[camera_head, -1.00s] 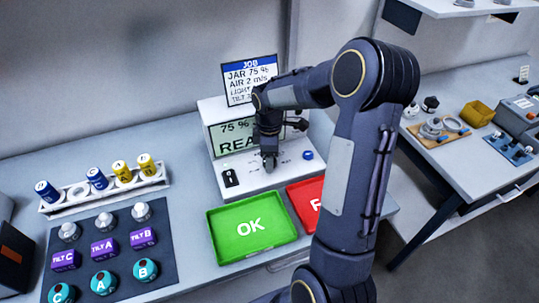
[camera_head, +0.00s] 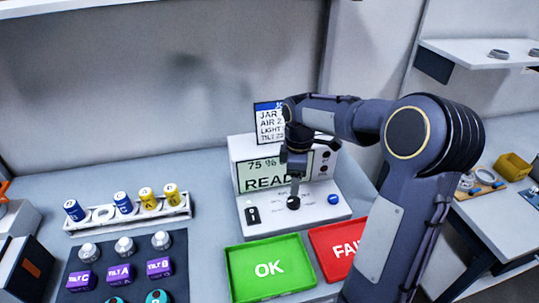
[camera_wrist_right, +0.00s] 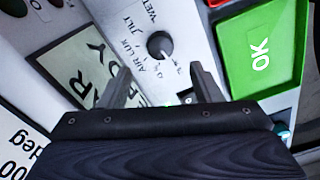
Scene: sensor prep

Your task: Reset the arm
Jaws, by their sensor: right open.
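My right arm comes in from the right, and its gripper (camera_head: 295,185) hangs over the front panel of a white tester (camera_head: 325,208). In the right wrist view the gripper (camera_wrist_right: 160,85) is open and empty, its two fingers spread. A black round knob (camera_head: 293,203) is on the panel just below it; the knob (camera_wrist_right: 160,45) shows beyond the fingers in the wrist view. The tester's display (camera_head: 262,177) reads 75 % and READY. My left gripper is not in view.
A green OK tray (camera_head: 240,272) and a red FAIL tray (camera_head: 325,252) lie in front of the tester; my arm partly covers the red one. A white rack (camera_head: 75,226) with blue and yellow jars and a dark mat (camera_head: 180,277) with several parts are left.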

